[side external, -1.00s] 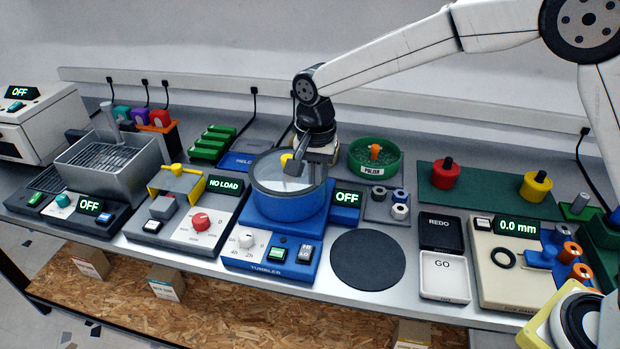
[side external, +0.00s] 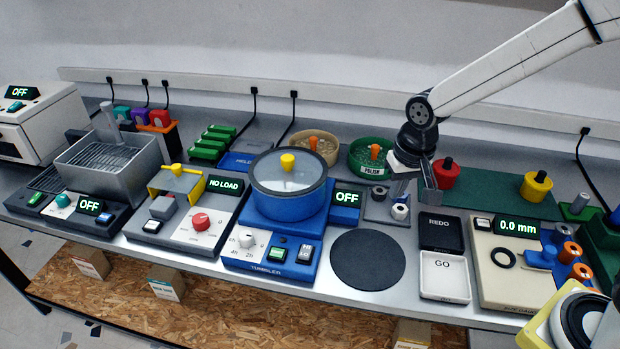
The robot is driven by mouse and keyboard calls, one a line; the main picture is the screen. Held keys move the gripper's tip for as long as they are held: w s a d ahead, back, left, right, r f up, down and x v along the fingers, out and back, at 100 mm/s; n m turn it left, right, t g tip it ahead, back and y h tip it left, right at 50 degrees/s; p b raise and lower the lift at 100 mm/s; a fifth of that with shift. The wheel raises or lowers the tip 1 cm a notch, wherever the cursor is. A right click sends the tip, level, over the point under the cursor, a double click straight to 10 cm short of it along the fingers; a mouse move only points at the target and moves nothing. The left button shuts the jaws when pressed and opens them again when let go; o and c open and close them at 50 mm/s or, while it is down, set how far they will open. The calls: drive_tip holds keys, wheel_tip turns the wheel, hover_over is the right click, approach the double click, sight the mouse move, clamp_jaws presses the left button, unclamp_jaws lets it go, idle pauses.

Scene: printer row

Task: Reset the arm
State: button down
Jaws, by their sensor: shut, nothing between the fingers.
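My gripper (side external: 414,187) is at the right of centre in the side external view. It points down over the area between the small grey tray of cylinders (side external: 376,207) and the red knob (side external: 446,174). Its fingers are shut, with nothing seen between them. It appears to be above the bench, but its exact height is hard to tell. My white arm reaches in from the upper right.
The blue tumbler (side external: 289,206) with its clear lid and yellow knob stands left of my gripper. Behind it are a beige bowl (side external: 314,148) and a green POLISH bowl (side external: 375,158). The dark round mat (side external: 367,259) is bare. REDO (side external: 440,232) and GO (side external: 444,276) trays lie in front.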

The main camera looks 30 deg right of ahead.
drive_tip(key=s+d+f+n+t, duration=0.1)
drive_tip(key=s+d+f+n, duration=0.1)
drive_tip(key=s+d, duration=0.3)
drive_tip(key=s+n, duration=0.1)
drive_tip(key=s, duration=0.3)
drive_tip(key=shift+s+n, duration=0.2)
drive_tip(key=shift+n, duration=0.1)
drive_tip(key=c, duration=1)
unclamp_jaws()
drive_tip(key=o, duration=0.4)
drive_tip(key=shift+w, duration=0.15)
drive_tip(key=shift+o, duration=1)
drive_tip(key=shift+w+a, duration=0.1)
drive_tip(key=shift+w, duration=0.15)
drive_tip(key=m+g+y, duration=0.3)
drive_tip(key=m+g, duration=0.3)
drive_tip(key=m, duration=0.3)
approach(304, 254)
drive_tip(key=shift+s+f, duration=0.2)
drive_tip(key=shift+f, duration=0.1)
drive_tip(key=shift+a, duration=0.1)
drive_tip(key=shift+x, duration=3.85)
